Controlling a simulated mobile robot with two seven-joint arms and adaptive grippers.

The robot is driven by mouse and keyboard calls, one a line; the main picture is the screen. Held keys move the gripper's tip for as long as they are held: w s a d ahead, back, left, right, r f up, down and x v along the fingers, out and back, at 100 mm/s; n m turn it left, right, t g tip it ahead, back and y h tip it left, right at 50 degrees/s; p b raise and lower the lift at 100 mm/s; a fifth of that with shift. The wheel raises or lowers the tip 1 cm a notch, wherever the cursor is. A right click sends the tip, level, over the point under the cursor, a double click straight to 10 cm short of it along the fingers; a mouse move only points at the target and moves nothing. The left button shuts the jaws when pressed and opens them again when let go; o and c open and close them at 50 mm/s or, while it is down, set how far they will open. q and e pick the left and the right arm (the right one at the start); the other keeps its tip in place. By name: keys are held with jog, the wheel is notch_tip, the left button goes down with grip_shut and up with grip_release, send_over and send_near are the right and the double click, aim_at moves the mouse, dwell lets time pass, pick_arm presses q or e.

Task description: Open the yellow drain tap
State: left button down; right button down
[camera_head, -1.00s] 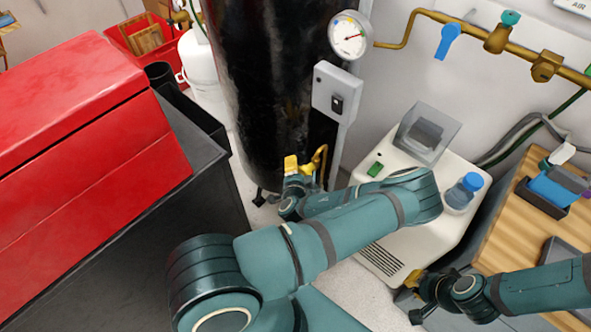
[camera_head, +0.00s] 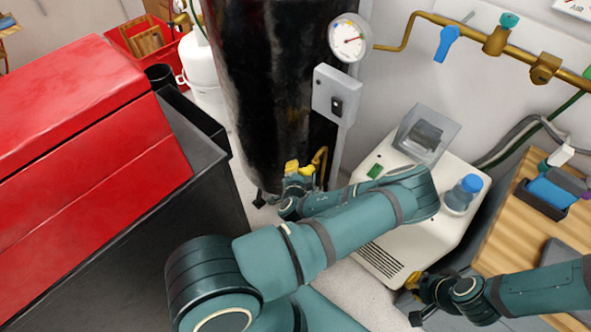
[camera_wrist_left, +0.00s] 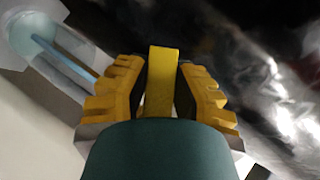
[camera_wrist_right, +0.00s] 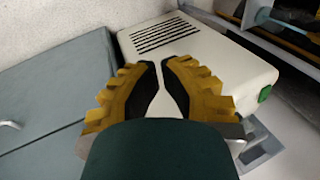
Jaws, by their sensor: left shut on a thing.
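The yellow drain tap's handle (camera_wrist_left: 160,75) stands between the fingers of my left gripper (camera_wrist_left: 158,92) in the left wrist view. The gripper is shut on it. In the head view my left gripper (camera_head: 300,176) is low at the right side of the black tank (camera_head: 255,90), at the yellow tap handle (camera_head: 291,166). A brass pipe (camera_head: 321,160) rises beside it. My own gripper hides most of the tap body. My right gripper (camera_head: 420,286) is empty near the white machine; in the right wrist view its fingers (camera_wrist_right: 160,70) are slightly apart.
A white machine (camera_head: 400,230) with a blue-capped bottle (camera_head: 462,193) stands right of the tank. A grey switch box (camera_head: 337,93) and a pressure gauge (camera_head: 349,38) are above the tap. A red toolbox (camera_head: 90,140) fills the left.

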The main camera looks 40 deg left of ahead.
pick_arm(q)
jog(key=h+p, duration=0.1)
jog(key=n+g+h+p, duration=0.1)
jog(key=p, duration=0.1)
jog(key=shift+d+f+n+p, duration=0.25)
jog(key=shift+d+n+p, duration=0.05)
jog(key=shift+d+f+n+h+p, duration=0.4)
jog(key=shift+n+h+p, duration=0.2)
jog(key=shift+h+p, duration=0.45)
jog(key=shift+d+f+g+h+p, duration=0.25)
jog(key=shift+g+h+p, duration=0.05)
jog(key=shift+h, duration=0.15)
jog(key=c, duration=0.8)
grip_release()
jog(key=shift+o, duration=0.2)
jog(key=v, duration=1.2)
